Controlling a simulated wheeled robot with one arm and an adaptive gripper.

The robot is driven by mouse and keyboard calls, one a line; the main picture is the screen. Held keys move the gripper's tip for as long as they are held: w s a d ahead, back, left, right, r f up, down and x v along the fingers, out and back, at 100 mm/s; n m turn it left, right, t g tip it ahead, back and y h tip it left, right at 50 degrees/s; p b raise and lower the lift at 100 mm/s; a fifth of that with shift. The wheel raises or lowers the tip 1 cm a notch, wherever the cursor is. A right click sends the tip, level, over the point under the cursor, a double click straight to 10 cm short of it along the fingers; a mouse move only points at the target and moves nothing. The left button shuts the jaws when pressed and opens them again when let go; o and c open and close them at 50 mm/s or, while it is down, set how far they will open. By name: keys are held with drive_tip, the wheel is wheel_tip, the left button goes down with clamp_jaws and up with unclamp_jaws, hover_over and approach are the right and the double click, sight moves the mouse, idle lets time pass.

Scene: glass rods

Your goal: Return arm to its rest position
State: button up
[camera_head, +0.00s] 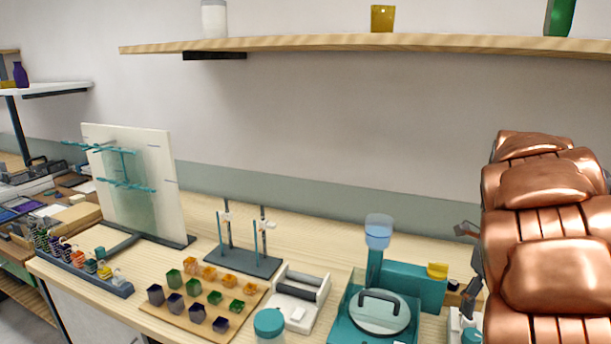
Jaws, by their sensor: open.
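My copper-coloured arm fills the right side of the head view and hides what is behind it. My gripper (469,264) shows only in part at the arm's left edge, as two dark grey fingers set apart, one above the other. It is open, and I see nothing between the fingers. Two upright teal rods (255,240) stand at a dark double stand (243,262) on the bench, well left of the gripper. More teal rods (126,185) stick out from a pale upright panel (165,210) at the left.
A teal device with a round lid (380,312) and a blue-topped column (377,237) stand on the bench just left of the gripper. A board (258,299) holds several coloured cups. A wall shelf (290,43) runs above. The wall between shelf and bench is clear.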

drive_tip(key=s+a+f+n, duration=0.2)
drive_tip(key=s+a+n, duration=0.3)
drive_tip(key=s+n, duration=0.4)
drive_tip(key=s+a+f+n+g, duration=0.1)
drive_tip(key=s+a+f+n, duration=0.2)
drive_tip(key=n, duration=1)
drive_tip(key=s+a+f+n, duration=0.2)
drive_tip(key=s+a+n, duration=0.7)
drive_tip(key=s, duration=0.5)
drive_tip(key=shift+s+f+n+g, duration=0.2)
drive_tip(key=shift+s+n+g, duration=0.15)
drive_tip(key=shift+n, duration=0.55)
